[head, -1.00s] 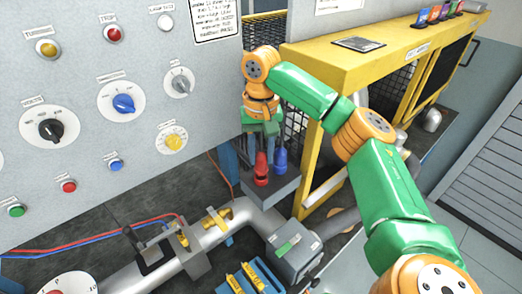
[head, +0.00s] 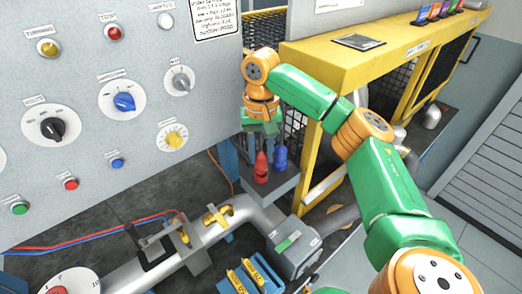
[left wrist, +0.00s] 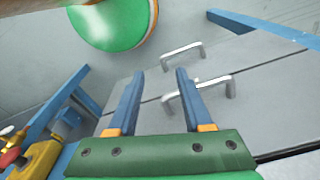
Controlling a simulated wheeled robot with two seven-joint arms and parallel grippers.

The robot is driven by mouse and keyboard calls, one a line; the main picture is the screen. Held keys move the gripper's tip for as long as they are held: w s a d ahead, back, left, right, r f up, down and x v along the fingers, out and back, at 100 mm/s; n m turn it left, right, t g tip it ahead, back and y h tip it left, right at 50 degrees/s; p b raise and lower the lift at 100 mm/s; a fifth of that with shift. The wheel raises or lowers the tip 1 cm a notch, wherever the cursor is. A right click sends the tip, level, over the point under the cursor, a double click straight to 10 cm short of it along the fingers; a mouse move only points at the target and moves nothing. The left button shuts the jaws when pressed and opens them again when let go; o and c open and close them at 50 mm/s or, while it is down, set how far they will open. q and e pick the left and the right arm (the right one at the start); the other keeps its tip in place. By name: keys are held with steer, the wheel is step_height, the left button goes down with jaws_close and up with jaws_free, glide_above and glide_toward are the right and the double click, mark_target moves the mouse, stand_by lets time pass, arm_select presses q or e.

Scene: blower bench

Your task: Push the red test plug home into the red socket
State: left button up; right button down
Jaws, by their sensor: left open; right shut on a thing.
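The red test plug (head: 261,168) stands upright at the grey socket block (head: 282,186), below the panel's right edge. My right gripper (head: 263,142) comes down over it from above and is shut on its top. The red socket cannot be told apart from the plug's lower end, so I cannot tell how deep the plug sits. A blue plug (head: 280,158) stands close to its right on the same block. My left gripper (left wrist: 155,76) is open and empty in the left wrist view, above grey drawer fronts.
The grey control panel (head: 75,85) with knobs and lamps rises at the left. A yellow frame (head: 330,60) stands close behind my right arm. A silver pipe (head: 205,240) and a blue rack with yellow pieces (head: 250,275) lie in front. Metal handles (left wrist: 183,55) lie beyond my left gripper.

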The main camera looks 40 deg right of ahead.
steer(key=shift+f, duration=0.7)
stand_by(0.3)
steer(key=shift+f, duration=0.35)
stand_by(0.5)
steer(key=c, duration=0.5)
jaws_free()
